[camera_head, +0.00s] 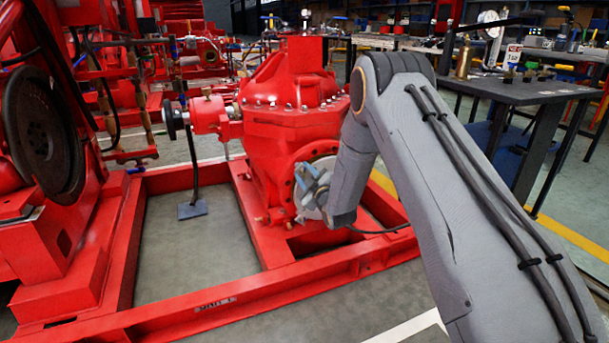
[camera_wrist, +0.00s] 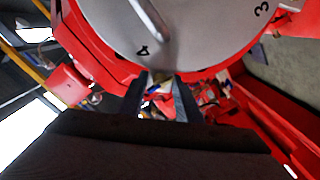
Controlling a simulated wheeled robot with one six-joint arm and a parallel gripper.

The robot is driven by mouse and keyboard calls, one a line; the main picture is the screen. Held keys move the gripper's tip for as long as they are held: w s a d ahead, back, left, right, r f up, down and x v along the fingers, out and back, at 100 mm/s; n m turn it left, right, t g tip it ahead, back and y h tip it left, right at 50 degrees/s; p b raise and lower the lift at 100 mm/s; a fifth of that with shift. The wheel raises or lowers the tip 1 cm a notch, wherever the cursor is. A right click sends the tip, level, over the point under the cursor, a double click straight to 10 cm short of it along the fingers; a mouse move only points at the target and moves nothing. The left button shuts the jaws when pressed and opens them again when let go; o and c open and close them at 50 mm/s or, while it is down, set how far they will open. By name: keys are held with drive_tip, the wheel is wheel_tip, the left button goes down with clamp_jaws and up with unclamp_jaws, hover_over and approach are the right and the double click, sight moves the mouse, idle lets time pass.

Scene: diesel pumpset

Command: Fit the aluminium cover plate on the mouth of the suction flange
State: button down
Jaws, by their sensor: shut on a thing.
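The aluminium cover plate (camera_wrist: 205,38) is a pale grey disc filling the top of the wrist view. It has a bar-shaped handle and dark figures 4 and 3 near its rim. In the head view the plate (camera_head: 326,166) shows partly behind my gripper (camera_head: 308,188), in front of the red pump's suction flange (camera_head: 285,172). Red flange rim (camera_wrist: 88,48) shows past the plate's lower left edge. I cannot tell whether plate and flange touch. My gripper (camera_wrist: 164,77) is shut on the plate, its fingertips at the lower rim by the 4; the exact contact is unclear.
The red pump (camera_head: 285,105) stands on a red base frame (camera_head: 215,290). A red engine with a dark flywheel (camera_head: 42,130) stands at left. A dark workbench (camera_head: 520,92) with tools is at right. Grey floor shows inside the frame.

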drive_tip(key=shift+w+a+r+b, duration=0.2)
drive_tip(key=shift+w+b, duration=0.1)
drive_tip(key=shift+w, duration=0.25)
drive_tip(key=shift+w+a+r+b, duration=0.15)
drive_tip(key=shift+w+b, duration=0.15)
drive_tip(key=shift+w, duration=0.3)
drive_tip(key=shift+w+a+r+b, duration=0.1)
drive_tip(key=shift+w+a+b, duration=0.15)
drive_tip(key=shift+w, duration=0.3)
idle(0.5)
drive_tip(key=c, duration=1.3)
unclamp_jaws()
drive_tip(key=shift+d, duration=0.1)
drive_tip(key=shift+o, duration=0.5)
drive_tip(key=shift+s+f, duration=0.1)
drive_tip(key=shift+s+a+f, duration=0.1)
drive_tip(key=shift+a+f, duration=0.1)
drive_tip(key=shift+a, duration=0.15)
drive_tip(key=shift+a, duration=0.15)
drive_tip(key=shift+d+r, duration=0.1)
drive_tip(key=shift+d, duration=0.1)
drive_tip(key=shift+d, duration=0.3)
